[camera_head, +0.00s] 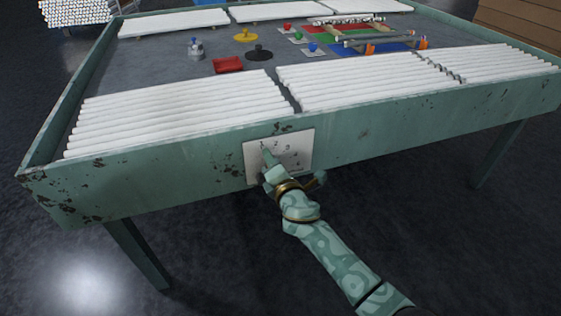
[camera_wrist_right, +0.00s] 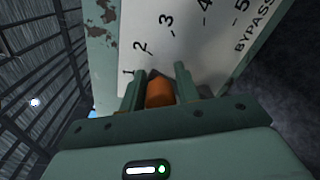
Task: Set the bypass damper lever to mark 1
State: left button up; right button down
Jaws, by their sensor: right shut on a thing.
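A white plate (camera_head: 305,147) with numbered marks is fixed to the front side of the green table. In the right wrist view the plate (camera_wrist_right: 190,15) shows marks 2 to 5 and the word BYPASS, with a short mark left of the 2. My right gripper (camera_head: 268,166) is in front of the plate's left part. It is shut on the orange lever handle (camera_wrist_right: 160,93), which shows between its fingers (camera_wrist_right: 159,92) near the low-number end. The lever's exact setting is unclear because the fingers hide part of it. The head view hides the lever behind my gripper.
The table's green side wall (camera_head: 400,132) runs behind the plate. White glass tubes (camera_head: 180,112) lie in rows on top. A red tray (camera_head: 228,65), a yellow piece (camera_head: 246,35) and small colored-knob parts stand farther back. The floor in front is clear.

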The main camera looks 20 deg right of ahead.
jog(key=shift+s+a+r+n, duration=0.1)
jog(key=shift+a+r+n, duration=0.1)
jog(key=shift+a+n, duration=1)
pick_arm(q)
jog(key=shift+s+d+r, duration=0.2)
jog(key=shift+d, duration=0.15)
pick_arm(e)
jog(key=shift+a+f, duration=0.1)
jog(key=shift+f, duration=0.05)
jog(key=c, duration=1.1)
grip_release()
jog(key=shift+s+a, duration=0.1)
jog(key=shift+c, duration=0.2)
pick_arm(q)
jog(key=shift+w+a, duration=0.1)
pick_arm(e)
jog(key=shift+f, duration=0.1)
pick_arm(q)
jog(key=shift+p, duration=0.3)
